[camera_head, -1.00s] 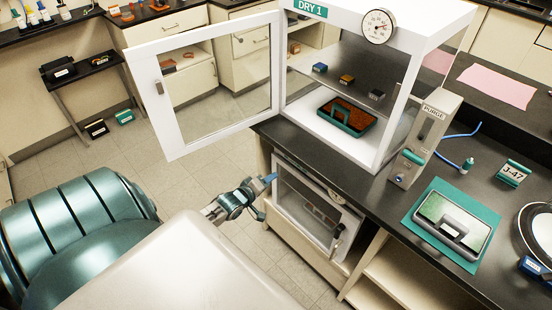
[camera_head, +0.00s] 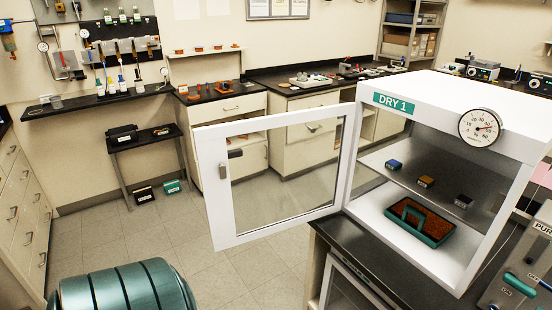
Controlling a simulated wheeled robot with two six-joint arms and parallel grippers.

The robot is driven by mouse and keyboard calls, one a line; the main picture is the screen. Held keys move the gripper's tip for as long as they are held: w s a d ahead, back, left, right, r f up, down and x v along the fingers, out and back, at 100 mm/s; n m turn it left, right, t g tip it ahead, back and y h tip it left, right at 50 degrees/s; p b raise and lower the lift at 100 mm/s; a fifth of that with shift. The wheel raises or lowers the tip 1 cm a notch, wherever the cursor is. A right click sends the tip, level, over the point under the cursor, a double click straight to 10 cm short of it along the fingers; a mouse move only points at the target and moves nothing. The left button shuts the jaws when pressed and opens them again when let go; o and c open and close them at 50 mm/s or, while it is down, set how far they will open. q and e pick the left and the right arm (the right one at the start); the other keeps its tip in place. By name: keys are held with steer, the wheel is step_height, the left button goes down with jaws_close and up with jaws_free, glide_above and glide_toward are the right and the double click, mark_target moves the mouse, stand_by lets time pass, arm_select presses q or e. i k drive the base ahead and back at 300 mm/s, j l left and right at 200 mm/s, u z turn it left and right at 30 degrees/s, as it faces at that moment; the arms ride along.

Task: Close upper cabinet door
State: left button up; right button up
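The upper cabinet, a white box labelled DRY 1 (camera_head: 393,102), stands on the dark counter at the right. Its glazed upper door (camera_head: 212,190) has a white frame and stands wide open, swung out to the left from the hinge side. Inside, small blocks sit on the shelf and a teal-handled tray (camera_head: 419,222) rests on the cabinet floor. Part of the lower cabinet (camera_head: 350,287) shows below the counter. Neither gripper is in view; only a teal rounded part, likely of my arm, shows at the bottom left.
A round dial gauge (camera_head: 480,127) is on the cabinet's front top corner. A purge panel (camera_head: 522,270) stands at the right edge. A small black side table (camera_head: 146,138) and drawers stand at the back left.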

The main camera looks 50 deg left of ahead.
mark_target(209, 141)
steer(key=i+j, duration=0.1)
steer(key=j, duration=1.85)
steer(key=i+j, duration=0.15)
steer(key=j, duration=0.8)
